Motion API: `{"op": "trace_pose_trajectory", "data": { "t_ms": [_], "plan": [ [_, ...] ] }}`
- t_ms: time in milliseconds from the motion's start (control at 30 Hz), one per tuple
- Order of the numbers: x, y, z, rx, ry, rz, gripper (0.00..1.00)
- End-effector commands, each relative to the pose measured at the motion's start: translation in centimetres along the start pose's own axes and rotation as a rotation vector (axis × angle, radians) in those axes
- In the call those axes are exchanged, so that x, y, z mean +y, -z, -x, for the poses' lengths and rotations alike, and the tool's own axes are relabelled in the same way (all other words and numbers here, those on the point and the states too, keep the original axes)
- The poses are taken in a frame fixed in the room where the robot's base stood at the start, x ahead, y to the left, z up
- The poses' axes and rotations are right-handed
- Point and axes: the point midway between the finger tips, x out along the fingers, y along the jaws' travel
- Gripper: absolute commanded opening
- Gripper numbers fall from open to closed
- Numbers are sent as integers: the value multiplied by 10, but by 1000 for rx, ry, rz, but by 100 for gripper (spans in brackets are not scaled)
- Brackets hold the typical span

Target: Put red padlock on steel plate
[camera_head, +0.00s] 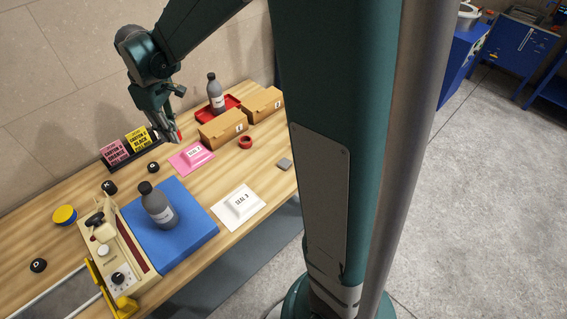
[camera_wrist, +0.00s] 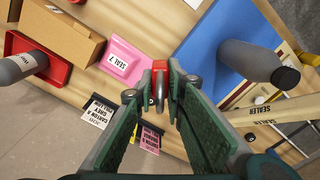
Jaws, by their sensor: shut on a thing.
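In the wrist view the padlock's red body and metal shackle show between the fingertips of my gripper (camera_wrist: 161,92). In the head view only a little red of the padlock (camera_head: 179,134) shows at the fingertips. A small grey square (camera_head: 284,164), which looks like the steel plate, lies bare on the wooden table towards its right front edge. The wrist view does not show it.
Two cardboard boxes (camera_head: 222,128) and a red tray with a grey bottle (camera_head: 216,97) stand at the back. A red ring (camera_head: 246,142) lies before the boxes. A white SEAL 3 bag (camera_head: 238,205), blue mat (camera_head: 186,240) and sealer (camera_head: 118,250) are nearer. Table around the grey square is clear.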

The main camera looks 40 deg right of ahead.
Motion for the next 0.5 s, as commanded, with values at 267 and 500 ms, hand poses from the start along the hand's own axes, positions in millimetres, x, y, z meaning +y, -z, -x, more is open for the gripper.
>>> {"op": "trace_pose_trajectory", "data": {
  "t_ms": [267,500],
  "plan": [
    [43,-52,-1,0,0,-106,0],
    [73,-99,-2,0,0,-195,0]
  ]
}}
